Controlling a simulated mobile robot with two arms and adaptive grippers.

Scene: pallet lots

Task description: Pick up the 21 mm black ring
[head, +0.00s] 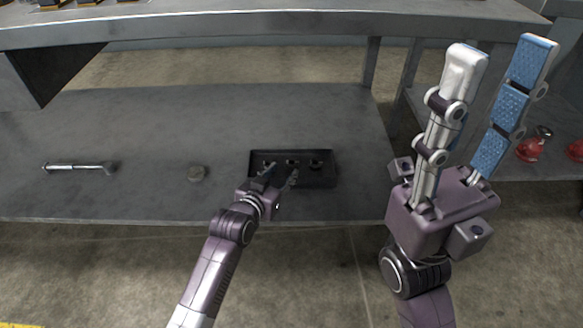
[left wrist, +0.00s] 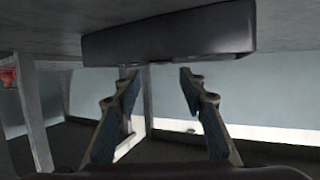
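A black tray (head: 327,182) lies on the grey lower surface. Three small dark items stand in a row inside it: one at the left (head: 269,165), one in the middle (head: 291,163) and one at the right (head: 316,164). They are too small to tell which is the 21 mm black ring. My left gripper (head: 279,177) is at the tray's front left, its fingers apart and nothing seen between them. In the left wrist view the open fingers (left wrist: 157,82) point towards the dark tray (left wrist: 170,35), whose inside is hidden. My right gripper (head: 502,56) is raised at the right, open and empty.
A wrench-like metal tool (head: 78,167) lies at the far left. A higher grey shelf (head: 250,25) runs across the back. Red objects (head: 530,150) sit at the right.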

